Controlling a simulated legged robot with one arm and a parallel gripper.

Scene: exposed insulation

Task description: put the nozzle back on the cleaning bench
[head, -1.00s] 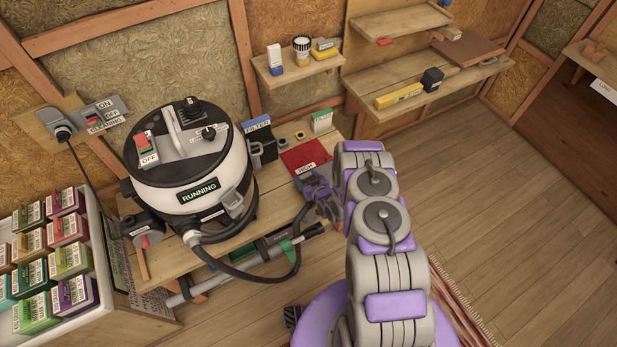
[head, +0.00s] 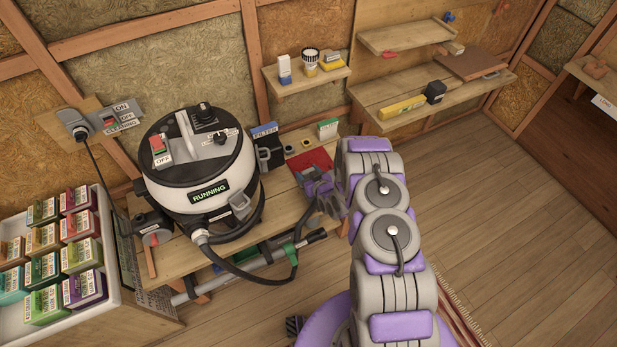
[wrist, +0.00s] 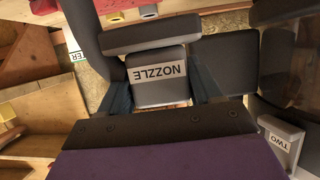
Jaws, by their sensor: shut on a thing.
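The nozzle (wrist: 157,78), a grey block with a white NOZZLE label, sits between the jaws of my gripper in the wrist view, and its label reads upside down. My gripper (head: 318,188) is shut on it, at the right end of the wooden cleaning bench (head: 279,207) and just in front of the red mat (head: 313,160). In the head view I cannot clearly separate the nozzle from my gripper. I cannot tell whether the nozzle touches the bench.
A vacuum (head: 200,165) marked RUNNING stands on the bench, its hose (head: 245,278) looping low in front. Coloured boxes (head: 80,240) fill the left. Floor at right is open.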

